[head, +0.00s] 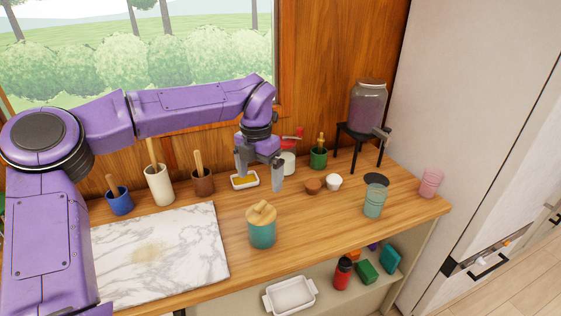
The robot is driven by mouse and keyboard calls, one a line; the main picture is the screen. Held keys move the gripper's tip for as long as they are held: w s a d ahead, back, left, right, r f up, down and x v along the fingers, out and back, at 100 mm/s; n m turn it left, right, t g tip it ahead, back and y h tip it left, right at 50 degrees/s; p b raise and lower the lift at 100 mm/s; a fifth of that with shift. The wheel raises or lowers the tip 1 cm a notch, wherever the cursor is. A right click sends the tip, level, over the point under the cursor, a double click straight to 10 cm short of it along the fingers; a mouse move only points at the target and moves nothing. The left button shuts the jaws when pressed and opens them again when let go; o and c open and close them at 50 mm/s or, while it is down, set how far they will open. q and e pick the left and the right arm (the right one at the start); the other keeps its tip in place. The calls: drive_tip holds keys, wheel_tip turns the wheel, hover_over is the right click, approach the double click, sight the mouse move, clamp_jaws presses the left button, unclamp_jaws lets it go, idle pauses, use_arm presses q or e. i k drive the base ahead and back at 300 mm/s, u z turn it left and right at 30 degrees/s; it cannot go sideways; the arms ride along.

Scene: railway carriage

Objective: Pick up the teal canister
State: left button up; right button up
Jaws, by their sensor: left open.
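The teal canister (262,235) stands upright on the wooden counter, right of the marble board. It has a pale wooden lid with a knob. My left gripper (259,181) is open and empty, its two fingers pointing down. It hangs above the counter behind the canister and appears apart from it. Its fingers partly cover the view of a small white dish (246,182) with yellow content. My right gripper is not in view.
The marble board (190,250) lies left of the canister. Blue (119,202), white (159,186) and brown (203,182) pots with wooden handles line the back. A pale green tumbler (374,203), a pink tumbler (431,182) and a drink dispenser (367,106) stand right. Counter beside the canister is clear.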

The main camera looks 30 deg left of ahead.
sight(262, 237)
drive_tip(key=k, duration=1)
